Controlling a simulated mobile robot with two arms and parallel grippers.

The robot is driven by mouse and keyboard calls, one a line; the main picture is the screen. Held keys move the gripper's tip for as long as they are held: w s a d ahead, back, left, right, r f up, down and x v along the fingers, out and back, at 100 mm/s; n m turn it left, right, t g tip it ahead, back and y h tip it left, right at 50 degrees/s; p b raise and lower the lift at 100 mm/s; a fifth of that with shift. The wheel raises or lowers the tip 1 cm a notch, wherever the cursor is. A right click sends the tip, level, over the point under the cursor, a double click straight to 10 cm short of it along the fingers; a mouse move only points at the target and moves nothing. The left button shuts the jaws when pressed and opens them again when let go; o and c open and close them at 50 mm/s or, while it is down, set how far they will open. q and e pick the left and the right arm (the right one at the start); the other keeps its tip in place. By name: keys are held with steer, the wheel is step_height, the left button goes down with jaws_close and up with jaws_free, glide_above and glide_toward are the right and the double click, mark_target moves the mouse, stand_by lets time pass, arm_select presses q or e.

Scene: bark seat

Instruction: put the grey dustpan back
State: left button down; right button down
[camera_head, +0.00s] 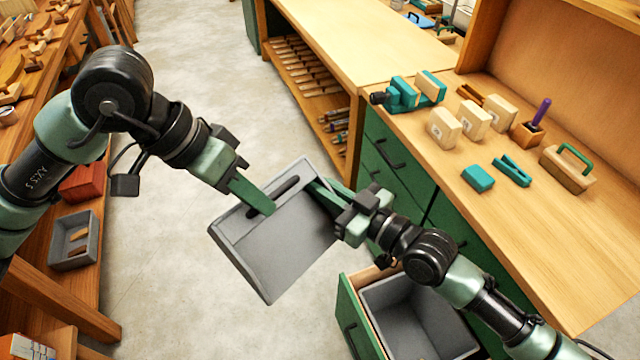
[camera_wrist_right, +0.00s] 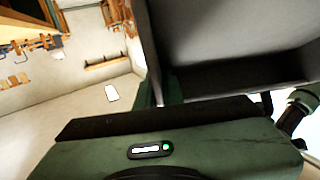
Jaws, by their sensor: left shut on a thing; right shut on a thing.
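The grey dustpan (camera_head: 285,248) is held in the air between my two arms, above the floor and left of the green cabinet. It is tilted, with its wide flat pan toward the lower left. My left gripper (camera_head: 262,203) is shut on its upper left part, by the dark handle slot. My right gripper (camera_head: 328,192) is shut on its upper right edge. In the right wrist view the dustpan (camera_wrist_right: 235,45) fills the upper right, close to the gripper. The exact finger contact is partly hidden in both views.
An open drawer with a grey liner (camera_head: 405,305) sticks out of the green cabinet (camera_head: 455,225), below my right arm. The workbench top (camera_head: 530,225) holds blocks, a teal vise (camera_head: 415,90) and tools. A shelf with a grey bin (camera_head: 75,240) stands left. Floor between is clear.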

arm_select(q)
steer(key=shift+w+r, duration=0.1)
steer(key=c, duration=1.4)
jaws_free()
steer(key=shift+o, duration=0.2)
